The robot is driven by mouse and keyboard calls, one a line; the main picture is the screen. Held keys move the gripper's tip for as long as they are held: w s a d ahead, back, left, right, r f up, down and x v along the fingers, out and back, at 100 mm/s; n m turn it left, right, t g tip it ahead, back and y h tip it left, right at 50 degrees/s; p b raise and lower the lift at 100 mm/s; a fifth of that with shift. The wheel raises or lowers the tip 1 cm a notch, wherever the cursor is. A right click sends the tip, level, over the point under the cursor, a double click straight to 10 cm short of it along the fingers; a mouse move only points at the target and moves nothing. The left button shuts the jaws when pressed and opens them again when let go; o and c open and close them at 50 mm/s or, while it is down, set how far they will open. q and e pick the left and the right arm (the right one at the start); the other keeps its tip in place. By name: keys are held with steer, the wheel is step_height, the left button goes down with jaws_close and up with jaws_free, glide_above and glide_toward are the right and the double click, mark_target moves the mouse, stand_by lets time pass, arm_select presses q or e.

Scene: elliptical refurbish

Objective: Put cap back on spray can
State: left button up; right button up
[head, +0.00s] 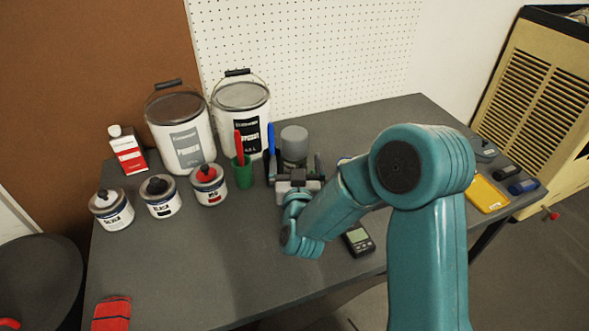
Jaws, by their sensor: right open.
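A grey cylinder that looks like the spray can (294,142) stands upright at the back middle of the table. Its upper part is lighter grey; I cannot tell whether that is the cap. My right gripper (295,163) is open, one finger to each side of the cylinder's lower part, which is partly hidden by the gripper. I cannot tell whether the fingers touch it. No separate loose cap can be made out. My left gripper is out of view.
Two large paint buckets (183,137) and a green cup of tools (242,173) stand left of the gripper. Several small jars (113,212) stand further left. A black meter (358,240) lies near my right arm.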

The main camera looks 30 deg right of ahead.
steer(key=shift+x, duration=2.6)
steer(key=shift+f, duration=0.15)
jaws_close()
step_height(320, 180, up, 20)
steer(key=p, duration=0.4)
